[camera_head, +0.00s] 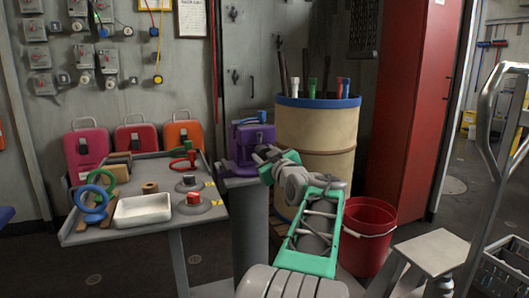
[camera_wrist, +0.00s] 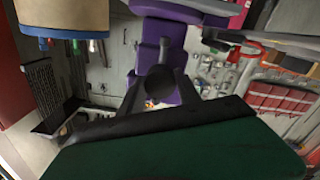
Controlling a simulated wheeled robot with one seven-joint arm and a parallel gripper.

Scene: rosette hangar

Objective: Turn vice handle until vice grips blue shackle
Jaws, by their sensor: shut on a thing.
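The purple vice (camera_head: 252,147) stands on a grey pedestal, left of the barrel; its purple body also fills the top middle of the wrist view (camera_wrist: 157,55). A small blue shape (camera_head: 246,121) shows at the top of the vice; I cannot tell whether the jaws touch it. My gripper (camera_head: 264,157) is at the vice's near right side. In the wrist view, my gripper's dark fingers (camera_wrist: 159,84) are shut on the dark, round end of the vice handle (camera_wrist: 159,79). A larger blue ring-shaped shackle (camera_head: 93,205) is on the grey table to the left.
The grey table (camera_head: 150,232) holds a white tray (camera_head: 143,209), green and red shackles and dark discs. A tan barrel (camera_head: 318,140) stands right behind my arm. A red bucket (camera_head: 369,235) and a pale stool (camera_head: 431,251) stand to the right.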

